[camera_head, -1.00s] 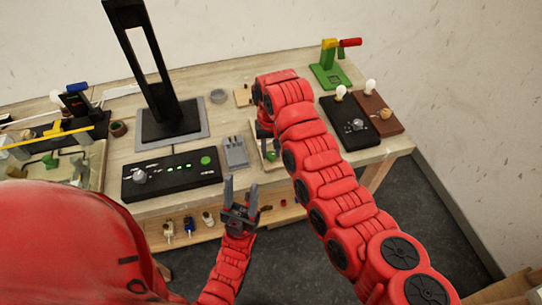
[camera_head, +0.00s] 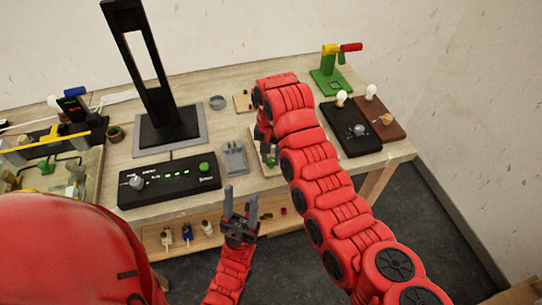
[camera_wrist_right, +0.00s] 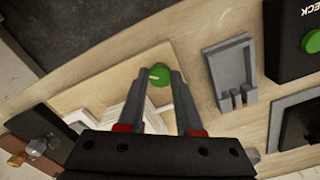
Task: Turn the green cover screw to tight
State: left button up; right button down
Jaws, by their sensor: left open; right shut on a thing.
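The green cover screw (camera_wrist_right: 159,76) shows as a round green knob with a pale line across its top. In the wrist view it sits between the fingertips of my right gripper (camera_wrist_right: 160,74), which is shut on it from both sides. In the head view the screw (camera_head: 271,160) is a small green spot at the table's front. My right arm hides much of the gripper and the part around it. My left gripper (camera_head: 240,195) is open and empty, fingers up, in front of the table edge.
A grey bracket (camera_head: 234,158) and a black box with a green button (camera_head: 170,180) stand left of the screw. A black lamp-like stand (camera_head: 155,80) rises behind. Boards with bulbs (camera_head: 350,125) and a green clamp (camera_head: 328,75) are at right. Several small parts lie on a lower shelf.

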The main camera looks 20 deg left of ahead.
aim_at(271, 160)
jog(key=c, duration=0.6)
grip_release()
jog(key=shift+r, duration=0.1)
notch_tip(271, 160, up, 17)
jog(key=shift+r+b, duration=0.1)
jog(key=shift+b, duration=0.5)
